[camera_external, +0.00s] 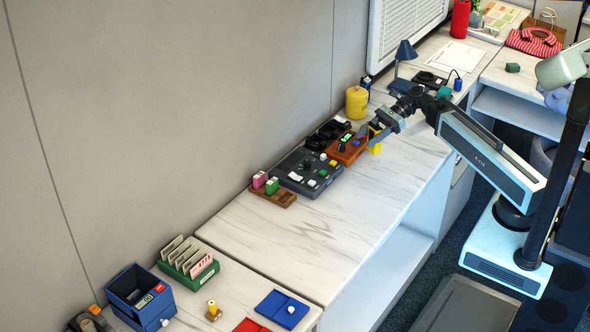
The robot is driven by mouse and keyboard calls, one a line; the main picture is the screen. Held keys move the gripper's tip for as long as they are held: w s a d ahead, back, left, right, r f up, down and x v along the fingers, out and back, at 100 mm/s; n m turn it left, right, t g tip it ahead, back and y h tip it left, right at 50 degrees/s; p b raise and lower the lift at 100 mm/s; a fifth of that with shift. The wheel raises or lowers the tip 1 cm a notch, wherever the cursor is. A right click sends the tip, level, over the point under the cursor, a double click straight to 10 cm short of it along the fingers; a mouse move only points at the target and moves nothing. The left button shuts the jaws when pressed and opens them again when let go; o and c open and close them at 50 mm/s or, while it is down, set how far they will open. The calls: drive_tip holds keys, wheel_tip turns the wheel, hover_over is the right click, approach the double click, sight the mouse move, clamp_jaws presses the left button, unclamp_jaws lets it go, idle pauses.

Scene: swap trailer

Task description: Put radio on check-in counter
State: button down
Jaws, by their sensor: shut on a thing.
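My gripper (376,132) is above the back part of the middle marble-topped counter (330,230), just right of an orange-brown tray (347,150) with green-lit items. It is shut on a small yellow thing (375,144), which may be the radio; the fingers hide part of it. I cannot tell whether its lower end touches the counter. The picture does not label which counter is the check-in counter. A nearer counter (225,250) adjoins at lower left.
A dark grey charging unit (307,173), a brown block holder (274,194) and a yellow canister (357,102) stand along the wall. A blue lamp (404,54) is behind. The nearer counter bears a blue bin (141,297), a green card rack (188,262) and a blue folder (282,309). The middle counter's front is clear.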

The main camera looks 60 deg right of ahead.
drive_tip(key=shift+f, duration=0.25)
wheel_tip(320, 180, down, 4)
drive_tip(key=b, duration=0.4)
drive_tip(key=shift+f, duration=0.1)
drive_tip(key=shift+r, duration=0.25)
drive_tip(key=shift+f, duration=0.2)
drive_tip(key=c, duration=0.7)
unclamp_jaws()
drive_tip(key=shift+r, duration=0.1)
